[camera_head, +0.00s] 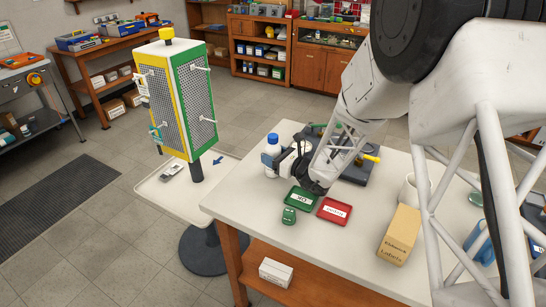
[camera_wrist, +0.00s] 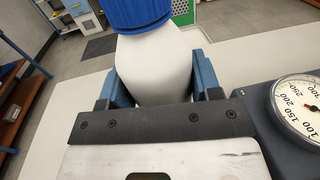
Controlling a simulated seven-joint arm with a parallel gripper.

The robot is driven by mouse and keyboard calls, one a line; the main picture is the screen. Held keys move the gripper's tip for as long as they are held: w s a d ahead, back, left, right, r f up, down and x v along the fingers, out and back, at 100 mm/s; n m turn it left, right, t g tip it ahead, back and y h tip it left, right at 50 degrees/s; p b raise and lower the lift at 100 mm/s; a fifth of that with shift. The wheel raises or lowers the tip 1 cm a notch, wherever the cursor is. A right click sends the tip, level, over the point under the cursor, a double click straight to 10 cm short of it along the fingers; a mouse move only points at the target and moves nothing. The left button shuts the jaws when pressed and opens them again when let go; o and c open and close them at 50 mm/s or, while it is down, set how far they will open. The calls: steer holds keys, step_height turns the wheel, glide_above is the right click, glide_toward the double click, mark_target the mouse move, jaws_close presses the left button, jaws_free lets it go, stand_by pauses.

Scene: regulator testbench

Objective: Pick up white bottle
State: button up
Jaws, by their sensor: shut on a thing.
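The white bottle with a blue cap (camera_head: 270,151) is upright at the far left part of the white table (camera_head: 240,207) in the head view. In the wrist view the bottle (camera_wrist: 155,65) fills the upper middle, its blue cap cut off by the top edge. My gripper (camera_head: 282,160) is at the bottle, and in the wrist view my gripper (camera_wrist: 160,85) has one blue-grey finger on each side of the white body. It is shut on the bottle. I cannot tell whether the bottle's base touches the table.
A gauge (camera_wrist: 298,105) on a dark block is close on the right in the wrist view. A green tray (camera_head: 300,200), a red tray (camera_head: 334,211), a small green object (camera_head: 289,216) and a cardboard labels box (camera_head: 399,236) are on the table. A pegboard tower (camera_head: 180,100) stands left.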

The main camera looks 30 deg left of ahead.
mark_target(273, 136)
steer(key=shift+r, duration=0.15)
steer(key=shift+r, duration=4.9)
steer(key=shift+s, duration=0.1)
